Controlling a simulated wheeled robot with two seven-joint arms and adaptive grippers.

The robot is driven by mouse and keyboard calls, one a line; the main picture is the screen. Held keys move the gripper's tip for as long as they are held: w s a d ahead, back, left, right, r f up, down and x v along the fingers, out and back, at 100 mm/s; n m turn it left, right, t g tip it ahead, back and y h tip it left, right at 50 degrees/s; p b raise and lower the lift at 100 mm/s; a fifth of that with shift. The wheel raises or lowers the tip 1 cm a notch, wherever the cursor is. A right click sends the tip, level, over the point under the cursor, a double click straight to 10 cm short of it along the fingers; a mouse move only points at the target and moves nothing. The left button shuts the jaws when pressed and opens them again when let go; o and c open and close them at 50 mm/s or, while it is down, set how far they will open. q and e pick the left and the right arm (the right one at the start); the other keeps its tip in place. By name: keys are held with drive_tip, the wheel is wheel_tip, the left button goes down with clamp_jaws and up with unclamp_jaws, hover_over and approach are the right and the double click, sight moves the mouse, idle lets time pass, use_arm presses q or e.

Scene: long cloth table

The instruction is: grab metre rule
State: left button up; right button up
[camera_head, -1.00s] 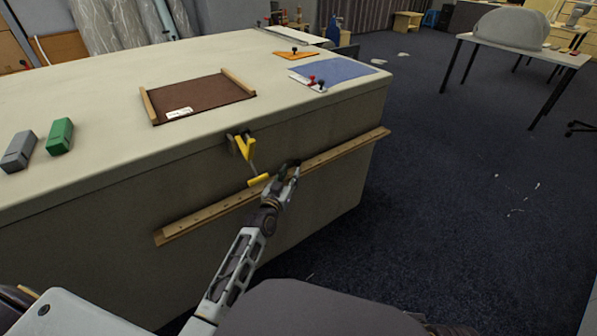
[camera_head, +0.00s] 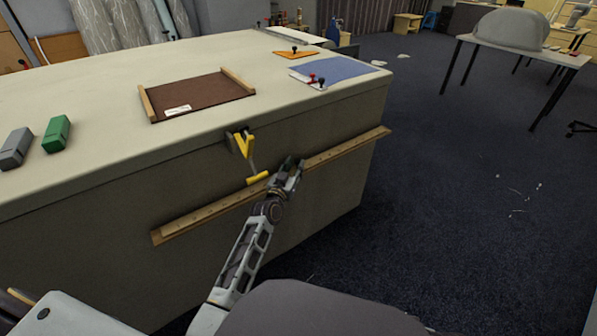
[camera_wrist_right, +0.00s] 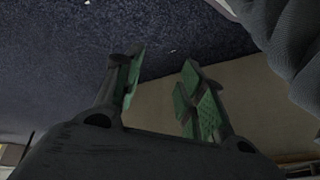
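The metre rule (camera_head: 205,213) is a long, thin wooden strip along the front side of the cloth-covered table (camera_head: 100,250), slanting up to the right in the head view. A yellow hook-like fitting (camera_head: 247,147) at the table edge reaches down to it.
On the table top lie a brown board with wooden end strips (camera_head: 200,96), a green block (camera_head: 57,134), a grey block (camera_head: 16,148) and a blue sheet (camera_head: 335,69). A covered table (camera_head: 515,45) stands beyond.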

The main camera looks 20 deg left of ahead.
use_arm(q)
drive_tip(key=shift+w, duration=0.7)
clamp_jaws()
